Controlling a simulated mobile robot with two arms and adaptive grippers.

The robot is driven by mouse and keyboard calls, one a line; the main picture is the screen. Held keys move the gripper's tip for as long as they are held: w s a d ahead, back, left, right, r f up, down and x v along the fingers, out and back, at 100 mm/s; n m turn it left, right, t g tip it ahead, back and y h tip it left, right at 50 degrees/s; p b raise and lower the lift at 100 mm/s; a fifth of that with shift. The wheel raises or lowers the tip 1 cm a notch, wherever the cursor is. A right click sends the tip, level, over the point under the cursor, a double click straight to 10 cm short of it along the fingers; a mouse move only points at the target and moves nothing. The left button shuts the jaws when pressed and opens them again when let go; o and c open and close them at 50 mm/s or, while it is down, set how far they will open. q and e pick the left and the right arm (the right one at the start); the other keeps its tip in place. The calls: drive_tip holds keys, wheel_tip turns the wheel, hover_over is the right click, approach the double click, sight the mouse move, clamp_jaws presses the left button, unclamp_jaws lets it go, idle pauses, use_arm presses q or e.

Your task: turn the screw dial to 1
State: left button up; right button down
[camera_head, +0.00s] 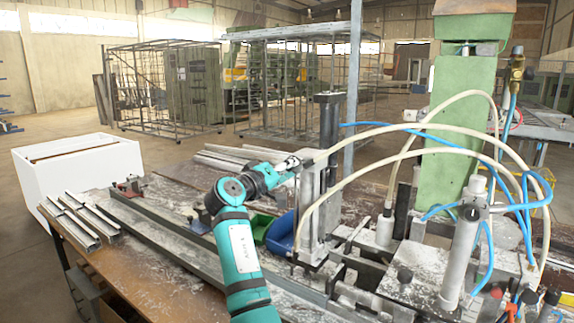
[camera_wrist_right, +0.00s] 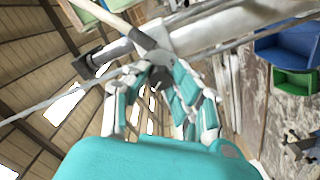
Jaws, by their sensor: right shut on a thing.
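My right arm (camera_head: 240,250) reaches up from the bottom of the head view. Its gripper (camera_head: 297,162) is at the upper left side of the upright metal clamp unit (camera_head: 313,215). In the right wrist view the gripper (camera_wrist_right: 157,88) has its teal-padded fingers closed around a small dark part, which I take to be the screw dial (camera_wrist_right: 158,74). The dial sits at a grey metal fitting (camera_wrist_right: 160,40) and is mostly hidden by the fingers. Its markings cannot be read. My left gripper is not in view.
A pale hose (camera_head: 360,172) arches close to the gripper. A blue bin (camera_head: 281,234) and a green bin (camera_head: 255,226) stand beside my arm. Long metal profiles (camera_head: 165,232) lie along the bench. A green machine column (camera_head: 450,130) stands to the right.

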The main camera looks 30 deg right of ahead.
drive_tip(key=shift+n+p, duration=0.95)
drive_tip(key=shift+n, duration=1.05)
drive_tip(key=c, duration=1.1)
unclamp_jaws()
drive_tip(key=v, duration=1.2)
